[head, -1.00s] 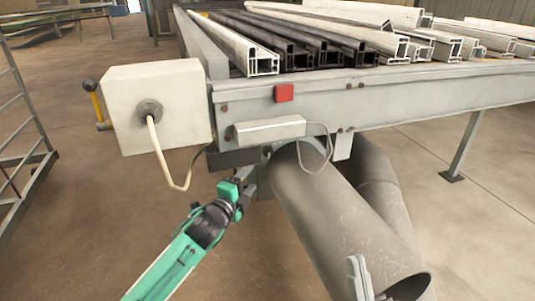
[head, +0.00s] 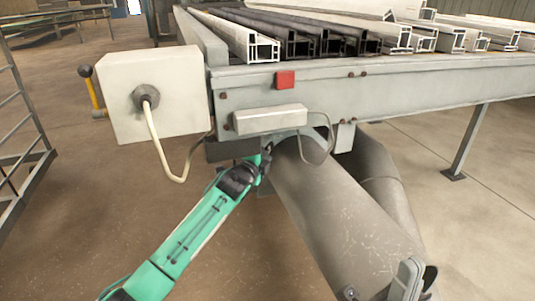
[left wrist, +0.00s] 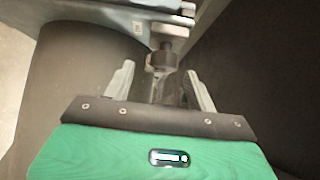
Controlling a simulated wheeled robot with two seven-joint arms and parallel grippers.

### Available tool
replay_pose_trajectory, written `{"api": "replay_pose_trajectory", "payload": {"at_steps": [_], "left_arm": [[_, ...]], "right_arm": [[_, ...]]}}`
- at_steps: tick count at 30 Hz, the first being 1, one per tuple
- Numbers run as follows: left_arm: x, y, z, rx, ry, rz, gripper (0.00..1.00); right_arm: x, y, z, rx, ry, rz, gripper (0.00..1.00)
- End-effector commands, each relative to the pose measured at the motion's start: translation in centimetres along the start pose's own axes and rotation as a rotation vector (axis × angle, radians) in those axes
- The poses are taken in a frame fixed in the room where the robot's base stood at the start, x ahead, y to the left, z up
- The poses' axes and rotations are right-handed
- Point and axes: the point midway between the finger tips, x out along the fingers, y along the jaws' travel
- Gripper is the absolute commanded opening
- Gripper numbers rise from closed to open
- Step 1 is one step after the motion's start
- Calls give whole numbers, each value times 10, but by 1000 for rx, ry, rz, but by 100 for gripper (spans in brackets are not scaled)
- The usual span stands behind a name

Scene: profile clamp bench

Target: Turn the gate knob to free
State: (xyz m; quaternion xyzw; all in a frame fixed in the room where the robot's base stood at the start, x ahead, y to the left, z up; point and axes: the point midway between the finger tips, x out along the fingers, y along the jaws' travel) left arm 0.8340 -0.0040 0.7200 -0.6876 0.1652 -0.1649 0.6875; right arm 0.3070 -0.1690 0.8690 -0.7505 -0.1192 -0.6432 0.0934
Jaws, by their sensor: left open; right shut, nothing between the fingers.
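The gate knob (left wrist: 161,60) shows in the left wrist view as a small dark round part in front of a pale metal bracket. My left gripper (left wrist: 160,70) is open, with one finger on each side of the knob; I cannot tell whether they touch it. In the head view my left gripper (head: 266,158) is under the bench's front edge, by the top of a large grey pipe, and the knob cannot be made out there. A grey piece of my right gripper (head: 406,280) shows at the bottom right, shut and empty, well away from the knob.
Large grey pipes (head: 340,215) slope down under the bench (head: 400,100). A white box (head: 155,95) with a cable and a yellow lever (head: 93,92) is at the left. Profiles (head: 265,45) lie on top.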

Motion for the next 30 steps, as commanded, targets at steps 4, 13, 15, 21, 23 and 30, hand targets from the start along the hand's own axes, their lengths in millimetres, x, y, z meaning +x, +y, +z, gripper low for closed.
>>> {"api": "replay_pose_trajectory", "payload": {"at_steps": [4,13,15,21,23,30], "left_arm": [[10,0,0,0,0,1,57],[12,0,0,1,0,0,57],[12,0,0,0,0,0,55],[12,0,0,0,0,0,16],[12,0,0,0,0,0,13],[12,2,-1,-22,0,-20,13]], "right_arm": [[0,0,0,0,8,-2,0],[1,0,0,0,8,-2,0],[1,0,0,1,8,-2,0],[1,0,0,1,9,-2,0],[1,0,0,1,9,-2,0],[-2,0,0,0,9,-2,0]]}}
